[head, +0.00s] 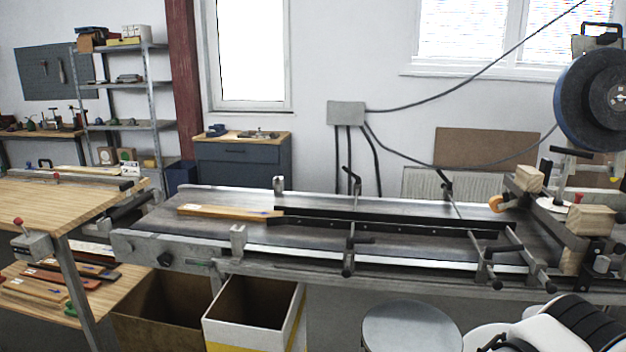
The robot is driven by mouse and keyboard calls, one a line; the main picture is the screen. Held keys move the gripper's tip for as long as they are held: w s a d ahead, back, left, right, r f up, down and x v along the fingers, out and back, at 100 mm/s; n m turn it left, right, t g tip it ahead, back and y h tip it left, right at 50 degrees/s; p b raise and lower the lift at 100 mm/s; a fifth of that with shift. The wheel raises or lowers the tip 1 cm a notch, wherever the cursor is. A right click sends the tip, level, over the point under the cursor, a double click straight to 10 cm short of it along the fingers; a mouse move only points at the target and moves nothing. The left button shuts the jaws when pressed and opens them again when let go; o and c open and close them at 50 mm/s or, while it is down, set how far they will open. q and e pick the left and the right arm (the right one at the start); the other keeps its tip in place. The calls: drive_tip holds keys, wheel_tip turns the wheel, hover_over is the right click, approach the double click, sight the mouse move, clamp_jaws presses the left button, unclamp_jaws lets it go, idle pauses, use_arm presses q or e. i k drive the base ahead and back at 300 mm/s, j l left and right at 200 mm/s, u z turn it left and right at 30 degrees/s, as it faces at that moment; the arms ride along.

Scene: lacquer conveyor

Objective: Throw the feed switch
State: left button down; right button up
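A grey box with a short lever topped by a red knob (18,222) is fixed at the front left edge of the wooden table; it looks like the feed switch. The lever stands up and leans a little to the left. No label can be read on it. The conveyor (190,229) runs across the middle, with a wooden strip (225,211) lying on its left part against black guide rails (380,222). Neither gripper's fingers show. White and black parts at the bottom right may be my own arm.
Two open bins, one brown (150,325) and one white (255,315), stand below the conveyor's left end. A round grey stool (412,328) stands in front. A dark sanding wheel (590,100) rises at the right. Wooden strips lie on a lower shelf at left.

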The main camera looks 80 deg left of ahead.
sight(18, 221)
drive_tip(key=u, duration=4.05)
drive_tip(key=i+j+z, duration=0.15)
drive_tip(key=z, duration=0.25)
drive_tip(key=i+j+z, duration=0.15)
drive_tip(key=z, duration=0.25)
drive_tip(key=i+j+z, duration=0.15)
drive_tip(key=z, duration=0.25)
drive_tip(key=i+j+z, duration=0.15)
drive_tip(key=j, duration=0.55)
drive_tip(key=i+j+z, duration=0.1)
drive_tip(key=i+j, duration=0.15)
drive_tip(key=j, duration=0.45)
drive_tip(key=i+j+z, duration=0.15)
drive_tip(key=j, duration=0.55)
drive_tip(key=i+j+z, duration=0.1)
drive_tip(key=j, duration=0.65)
drive_tip(key=j+z, duration=0.15)
drive_tip(key=j, duration=0.6)
drive_tip(key=i, duration=0.05)
